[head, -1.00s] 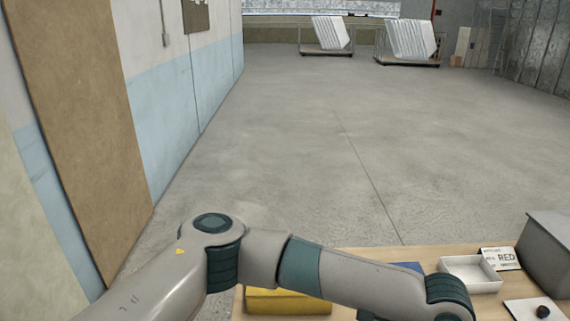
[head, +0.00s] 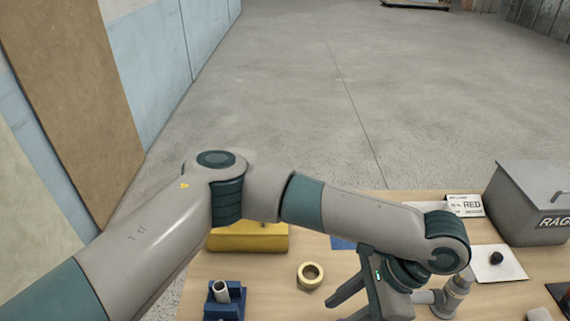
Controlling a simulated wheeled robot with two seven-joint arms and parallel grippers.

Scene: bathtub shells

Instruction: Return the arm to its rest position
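My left arm comes in from the left, bends at an elbow and reaches right over the wooden table (head: 275,285). Its wrist is above the table's right half. My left gripper (head: 338,308) hangs below the wrist with its fingers pointing down and left. The fingers look apart, with nothing seen between them; the lower one is partly cut off by the frame's bottom edge. My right gripper is not in view.

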